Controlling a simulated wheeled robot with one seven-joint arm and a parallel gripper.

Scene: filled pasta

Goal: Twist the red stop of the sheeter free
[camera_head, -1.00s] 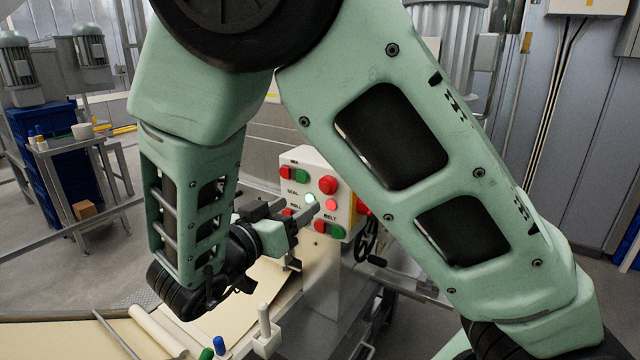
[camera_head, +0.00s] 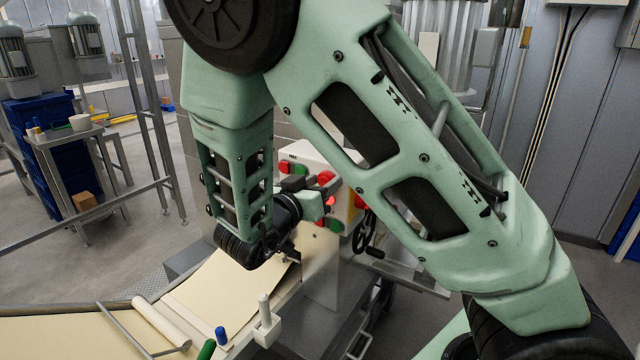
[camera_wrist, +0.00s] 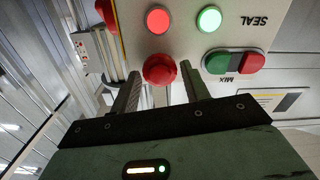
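The red stop is a round mushroom knob (camera_wrist: 160,69) on the white control panel (camera_wrist: 184,40). In the head view the knob (camera_head: 325,177) shows partly behind my fingers. My gripper (camera_wrist: 163,80) is open, with one finger on each side of the knob in the wrist view. A gap shows between the knob and both fingers. I cannot tell how far the tips reach along it. In the head view my gripper (camera_head: 326,190) is up against the panel's front (camera_head: 302,155).
Near the knob are a lit red lamp (camera_wrist: 158,20), a lit green lamp (camera_wrist: 209,18) and a red-green button pair (camera_wrist: 235,62) marked MIX. A black handwheel (camera_head: 364,231) stands right of the panel. A pale dough sheet (camera_head: 215,290) lies on the belt below.

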